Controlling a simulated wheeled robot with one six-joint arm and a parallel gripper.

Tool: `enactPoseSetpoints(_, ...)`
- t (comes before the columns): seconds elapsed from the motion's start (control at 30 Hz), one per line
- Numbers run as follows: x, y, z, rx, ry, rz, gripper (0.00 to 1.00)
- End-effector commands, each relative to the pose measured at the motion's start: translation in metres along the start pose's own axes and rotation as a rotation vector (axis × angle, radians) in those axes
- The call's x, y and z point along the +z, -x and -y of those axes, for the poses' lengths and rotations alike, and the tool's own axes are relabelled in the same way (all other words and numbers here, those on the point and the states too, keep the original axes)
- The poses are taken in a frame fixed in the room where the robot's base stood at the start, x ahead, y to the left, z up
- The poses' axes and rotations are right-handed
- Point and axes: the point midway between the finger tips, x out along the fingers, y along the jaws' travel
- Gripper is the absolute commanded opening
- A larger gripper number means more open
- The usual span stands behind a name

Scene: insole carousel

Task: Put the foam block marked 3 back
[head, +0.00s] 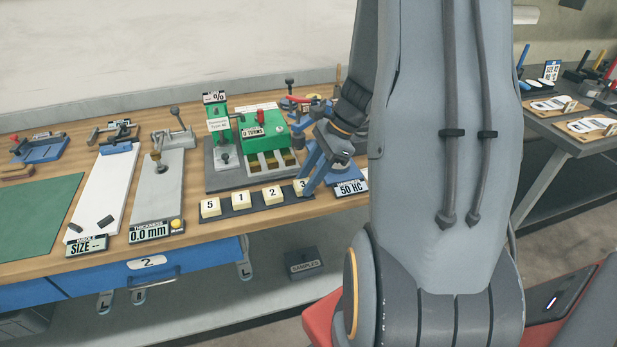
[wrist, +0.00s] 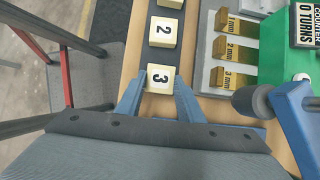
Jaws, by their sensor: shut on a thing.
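The foam block marked 3 (wrist: 160,78) is a small cream block. In the wrist view it sits between the two blue fingers of my gripper (wrist: 160,84), which is shut on it. The block is at the end of a dark strip (wrist: 155,60), in line with the block marked 2 (wrist: 163,33). I cannot tell whether it touches the strip. In the head view the block marked 3 (head: 300,186) shows partly behind my gripper (head: 308,184), at the right end of the row.
Blocks marked 5 (head: 210,207), 1 (head: 241,200) and 2 (head: 272,194) stand on the strip. A green device (head: 262,133) stands behind the row. A gauge labelled 50 HC (head: 350,187) is close on the right. A grey bar end (wrist: 252,101) is near my right finger.

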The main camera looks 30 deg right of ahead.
Motion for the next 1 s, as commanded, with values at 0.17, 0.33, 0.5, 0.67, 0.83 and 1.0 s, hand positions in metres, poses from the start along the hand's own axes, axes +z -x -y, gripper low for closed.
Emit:
enactPoseSetpoints(0.17,0.0,0.0,0.0,0.0,0.001,0.0,0.1)
enactPoseSetpoints(0.33,-0.001,-0.003,0.0,0.0,0.001,0.0,0.41)
enactPoseSetpoints(0.5,-0.001,-0.002,0.0,0.0,0.001,0.0,0.53)
enactPoseSetpoints(0.67,-0.001,-0.002,0.0,0.0,0.001,0.0,0.53)
enactPoseSetpoints(0.83,0.0,0.007,0.001,-0.003,0.002,-0.001,0.53)
enactPoseSetpoints(1.0,-0.001,0.035,0.002,-0.006,0.002,-0.002,0.53)
